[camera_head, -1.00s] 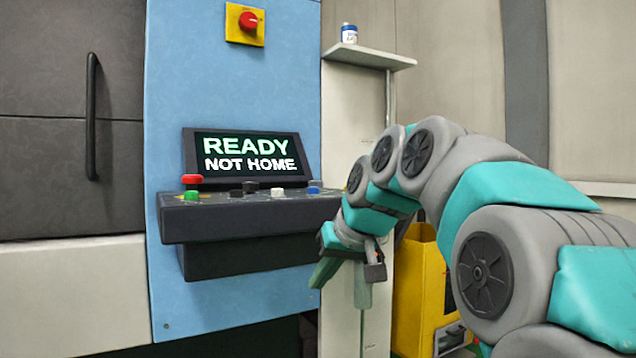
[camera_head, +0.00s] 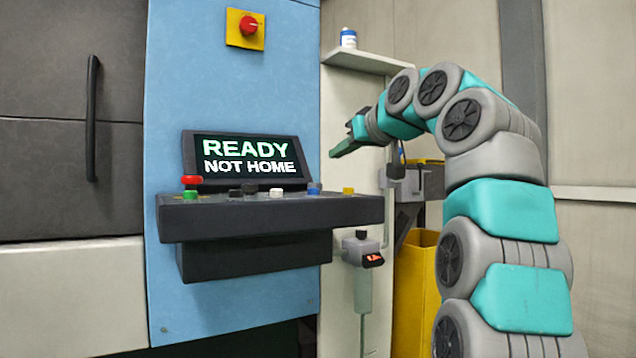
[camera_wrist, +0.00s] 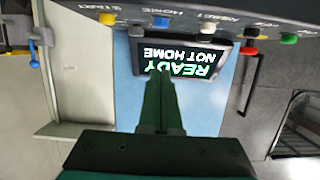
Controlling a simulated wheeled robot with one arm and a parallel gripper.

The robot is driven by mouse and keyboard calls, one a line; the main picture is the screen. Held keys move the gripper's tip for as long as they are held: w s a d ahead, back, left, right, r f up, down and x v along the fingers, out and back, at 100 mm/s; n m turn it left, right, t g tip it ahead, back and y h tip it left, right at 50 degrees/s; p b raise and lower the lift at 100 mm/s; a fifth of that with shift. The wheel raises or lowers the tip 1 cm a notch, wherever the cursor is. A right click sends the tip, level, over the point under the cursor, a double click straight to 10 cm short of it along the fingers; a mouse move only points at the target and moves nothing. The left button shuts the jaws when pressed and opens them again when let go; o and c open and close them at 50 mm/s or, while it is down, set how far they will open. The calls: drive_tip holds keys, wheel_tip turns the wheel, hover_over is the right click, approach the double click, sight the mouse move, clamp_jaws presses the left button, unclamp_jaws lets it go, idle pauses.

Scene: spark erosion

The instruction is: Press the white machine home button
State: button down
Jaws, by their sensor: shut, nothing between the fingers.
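The white button (camera_head: 276,193) sits on the dark control panel (camera_head: 250,222), between black buttons and a blue one. It also shows in the wrist view (camera_wrist: 204,38), where the picture is upside down. The screen (camera_head: 248,156) behind the buttons reads "READY NOT HOME". My gripper (camera_head: 342,152) is up and to the right of the white button, above the panel's right end, apart from it. In the wrist view my gripper's fingers (camera_wrist: 161,75) are together and empty, overlapping the screen's lettering.
Red (camera_head: 191,180), green, black, blue (camera_head: 314,188) and yellow (camera_head: 348,190) buttons share the panel. A red emergency knob (camera_head: 249,24) is higher on the blue wall. A shelf (camera_head: 368,60) with a small can juts out above my gripper. A yellow bin (camera_head: 416,285) stands at right.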

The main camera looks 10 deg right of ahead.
drive_tip(key=shift+d+r, duration=0.1)
drive_tip(key=shift+r, duration=0.3)
drive_tip(key=p, duration=0.3)
hover_over(313, 191)
drive_tip(key=s+d, duration=0.1)
drive_tip(key=s, duration=0.1)
drive_tip(key=shift+w+d+f, duration=0.1)
drive_tip(key=shift+w+f, duration=0.05)
drive_tip(key=shift+f, duration=0.4)
drive_tip(key=shift+w+f, duration=0.1)
drive_tip(key=shift+f, duration=0.45)
drive_tip(key=f+b, duration=0.3)
drive_tip(key=shift+w+f, duration=0.1)
drive_tip(key=shift+w, duration=0.1)
drive_tip(key=shift+f+b, duration=0.6)
drive_tip(key=shift+b, duration=0.2)
